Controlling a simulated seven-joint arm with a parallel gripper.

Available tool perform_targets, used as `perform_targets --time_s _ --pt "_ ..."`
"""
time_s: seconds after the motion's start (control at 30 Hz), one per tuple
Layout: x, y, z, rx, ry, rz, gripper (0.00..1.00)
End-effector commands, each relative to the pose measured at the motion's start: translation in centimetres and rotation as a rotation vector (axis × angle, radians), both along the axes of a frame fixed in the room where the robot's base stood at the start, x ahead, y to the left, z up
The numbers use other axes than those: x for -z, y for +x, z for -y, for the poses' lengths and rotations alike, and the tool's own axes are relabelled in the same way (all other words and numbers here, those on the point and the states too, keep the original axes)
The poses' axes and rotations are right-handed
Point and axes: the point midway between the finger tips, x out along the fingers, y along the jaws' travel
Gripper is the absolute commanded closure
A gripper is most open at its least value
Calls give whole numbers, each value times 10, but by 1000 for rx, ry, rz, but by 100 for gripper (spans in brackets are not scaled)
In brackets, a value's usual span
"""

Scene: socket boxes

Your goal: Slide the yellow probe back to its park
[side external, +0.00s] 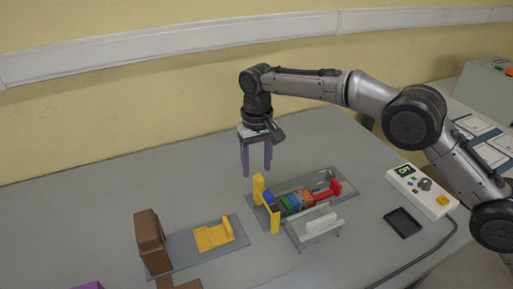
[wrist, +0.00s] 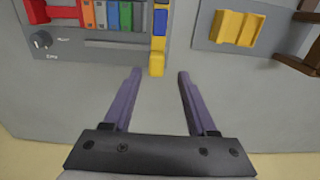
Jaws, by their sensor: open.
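A yellow piece with blue parts, likely the yellow probe (side external: 259,188), stands at the left end of the row of coloured blocks; one end of it rises as a tall post. In the wrist view this yellow end (wrist: 157,66) lies just ahead of and between my fingertips. A yellow cradle-like block (side external: 212,236), perhaps the park, sits on a separate grey plate; it also shows in the wrist view (wrist: 238,28). My gripper (side external: 257,172) is open and empty, pointing down above the table behind the tall yellow post, with its purple fingers apart.
Red, orange, green and blue blocks (side external: 296,201) fill a grey socket plate (side external: 327,178). A white piece on a grey stand (side external: 320,224) is in front. A brown post (side external: 150,240) stands left of the cradle. A white control box (side external: 421,190) and black tray (side external: 402,222) lie right.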

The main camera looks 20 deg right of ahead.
Motion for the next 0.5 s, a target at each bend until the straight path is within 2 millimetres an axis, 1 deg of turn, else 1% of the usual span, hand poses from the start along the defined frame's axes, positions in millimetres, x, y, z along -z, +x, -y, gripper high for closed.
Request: perform_targets --time_s 0.03,0.2,0.33,0.5 --pt "-11 1 -1 0 2 5 43" --pt "-39 1 -1 -1 2 4 43" --pt "-50 0 -1 -1 1 0 43" --pt "-56 0 -1 -1 1 1 43"
